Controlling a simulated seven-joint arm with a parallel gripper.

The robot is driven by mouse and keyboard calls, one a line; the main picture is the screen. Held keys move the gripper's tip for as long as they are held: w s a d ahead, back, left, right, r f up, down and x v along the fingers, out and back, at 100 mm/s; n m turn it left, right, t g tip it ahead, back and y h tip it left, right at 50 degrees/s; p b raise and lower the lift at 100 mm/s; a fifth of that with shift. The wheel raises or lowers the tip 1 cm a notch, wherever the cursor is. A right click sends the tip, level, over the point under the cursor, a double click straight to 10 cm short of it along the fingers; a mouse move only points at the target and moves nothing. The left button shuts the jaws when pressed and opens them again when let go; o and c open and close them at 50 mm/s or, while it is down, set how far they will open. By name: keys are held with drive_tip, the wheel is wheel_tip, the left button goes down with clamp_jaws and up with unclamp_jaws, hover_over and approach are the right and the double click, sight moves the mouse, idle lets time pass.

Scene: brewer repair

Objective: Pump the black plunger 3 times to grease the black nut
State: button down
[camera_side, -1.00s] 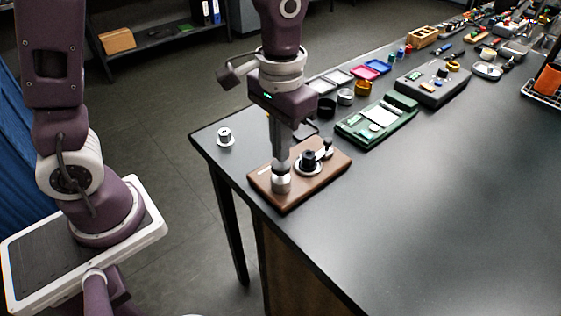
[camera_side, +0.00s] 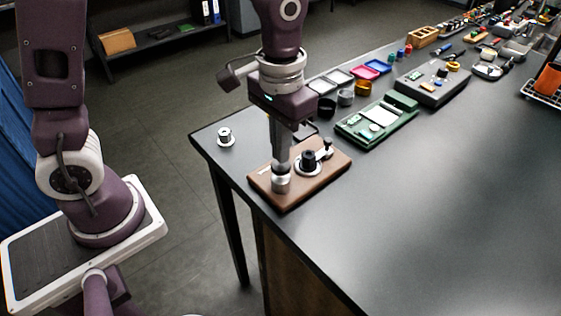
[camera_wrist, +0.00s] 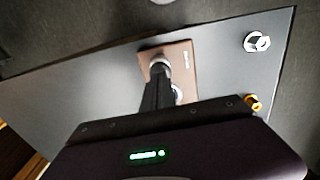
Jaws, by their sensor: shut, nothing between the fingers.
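A brown board (camera_side: 326,171) lies near the table's corner. On it stands a silver cylinder (camera_side: 281,185) with a dark top, seemingly the black plunger (camera_side: 281,170). My gripper (camera_side: 280,163) is shut and points straight down, its tips at or just above that top; contact cannot be made out. The black nut (camera_side: 309,156) sits on a pale round base just right of the plunger. In the wrist view, my shut gripper (camera_wrist: 160,76) reaches the pale cylinder (camera_wrist: 159,64) on the brown board (camera_wrist: 182,56), and the fingers partly hide what lies behind.
A small silver fitting (camera_side: 225,136) stands alone near the table's left corner. A small post with a knob (camera_side: 327,147) stands on the board's right. A green tray (camera_side: 370,131) and a grey case (camera_side: 433,86) lie farther back. The table's right front is clear.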

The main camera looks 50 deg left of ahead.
drive_tip(key=shift+f, duration=0.65)
drive_tip(key=shift+f, duration=0.65)
drive_tip(key=shift+r, duration=2.75)
wheel_tip(320, 180, up, 6)
drive_tip(key=shift+f, duration=4.3)
